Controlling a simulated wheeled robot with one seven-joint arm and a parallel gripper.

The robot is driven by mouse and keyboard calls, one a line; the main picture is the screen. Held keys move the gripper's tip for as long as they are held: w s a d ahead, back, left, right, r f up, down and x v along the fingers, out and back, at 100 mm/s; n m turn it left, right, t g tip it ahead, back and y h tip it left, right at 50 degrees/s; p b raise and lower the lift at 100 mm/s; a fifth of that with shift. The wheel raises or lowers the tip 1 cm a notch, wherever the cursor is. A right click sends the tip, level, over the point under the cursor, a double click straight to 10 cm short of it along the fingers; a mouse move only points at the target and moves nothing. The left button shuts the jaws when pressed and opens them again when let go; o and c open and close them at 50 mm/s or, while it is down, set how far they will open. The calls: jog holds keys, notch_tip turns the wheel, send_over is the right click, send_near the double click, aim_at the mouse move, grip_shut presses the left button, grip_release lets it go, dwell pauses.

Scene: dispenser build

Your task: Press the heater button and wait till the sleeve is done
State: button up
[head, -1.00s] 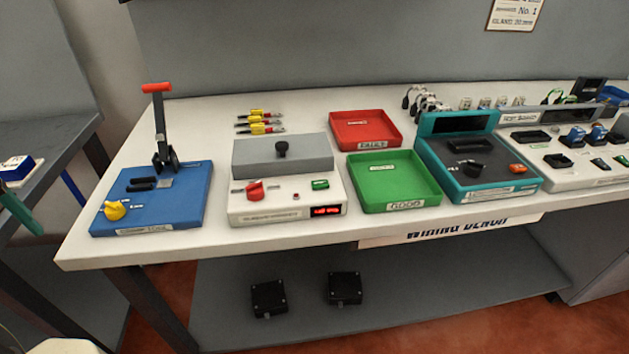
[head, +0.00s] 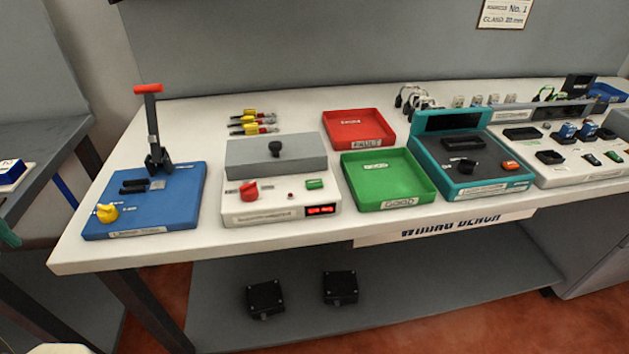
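The heater (head: 265,214) is a white box with a grey lid (head: 240,152) on its rear part. The lid has a black knob (head: 276,149) and looks shut. On the heater's top are a red knob (head: 249,190), a small red lamp or button (head: 291,195) and a green button (head: 315,184). A red-lit display (head: 320,210) is on its front; I cannot read its digits. No sleeve shows. My gripper is not in view.
A blue lever press (head: 150,215) stands left of the heater. Green (head: 385,205) and red (head: 362,118) trays and a teal tester (head: 470,185) stand right. Yellow-and-red parts (head: 252,124) lie behind. Bare white bench (head: 120,258) runs along the front left edge.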

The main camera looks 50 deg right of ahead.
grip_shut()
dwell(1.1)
